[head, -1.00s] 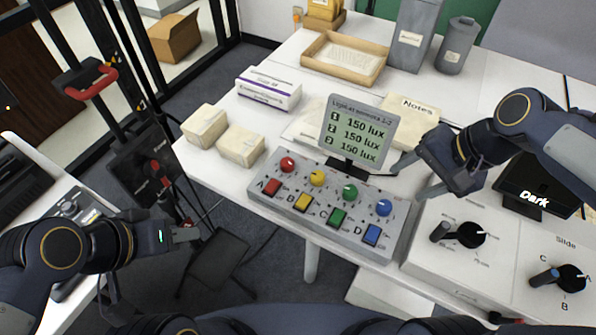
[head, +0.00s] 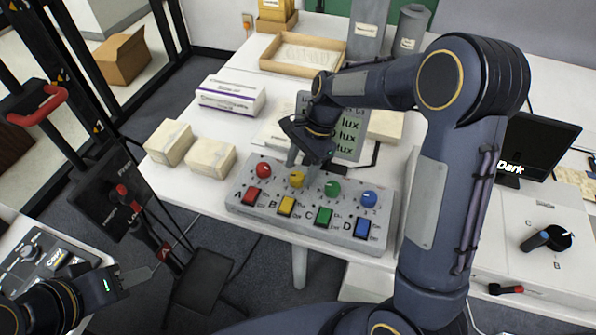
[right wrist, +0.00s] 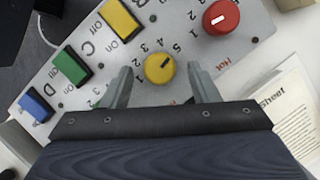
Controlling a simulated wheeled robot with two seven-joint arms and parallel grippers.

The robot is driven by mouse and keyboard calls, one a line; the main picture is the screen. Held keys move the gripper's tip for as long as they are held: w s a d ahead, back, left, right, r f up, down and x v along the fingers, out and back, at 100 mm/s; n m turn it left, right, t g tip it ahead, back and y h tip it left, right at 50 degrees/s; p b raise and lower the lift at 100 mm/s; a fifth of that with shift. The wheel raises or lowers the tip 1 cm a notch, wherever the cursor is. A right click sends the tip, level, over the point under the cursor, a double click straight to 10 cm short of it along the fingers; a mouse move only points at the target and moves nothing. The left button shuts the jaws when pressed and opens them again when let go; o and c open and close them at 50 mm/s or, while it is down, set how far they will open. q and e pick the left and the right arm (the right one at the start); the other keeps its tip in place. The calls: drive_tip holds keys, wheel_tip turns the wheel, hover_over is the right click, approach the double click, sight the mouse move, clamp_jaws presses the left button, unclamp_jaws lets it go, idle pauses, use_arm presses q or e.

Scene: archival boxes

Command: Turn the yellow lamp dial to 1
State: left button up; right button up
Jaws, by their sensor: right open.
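The yellow lamp dial (head: 297,179) sits on the grey control panel (head: 240,207), between the red dial (head: 264,170) and the green dial (head: 332,189). In the right wrist view the yellow dial (right wrist: 159,68) shows a dark pointer line and printed numbers around it. My right gripper (right wrist: 163,85) is open, with one finger on each side of the yellow dial; I cannot tell whether they touch it. In the head view the right gripper (head: 300,160) is right at the dial. My left gripper (head: 135,280) is away at lower left, over the floor; its jaw state is unclear.
Colored square switches, such as the yellow one (head: 287,206), line the panel's front. A lux display (head: 350,135) stands behind, partly hidden by my right arm. Two cream boxes (head: 210,158) lie left of the panel. A dark screen (head: 537,145) stands at right.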

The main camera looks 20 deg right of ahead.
drive_tip(key=shift+s+a+f, duration=0.1)
drive_tip(key=shift+a+f, duration=0.15)
drive_tip(key=shift+f, duration=0.45)
drive_tip(key=c, duration=1)
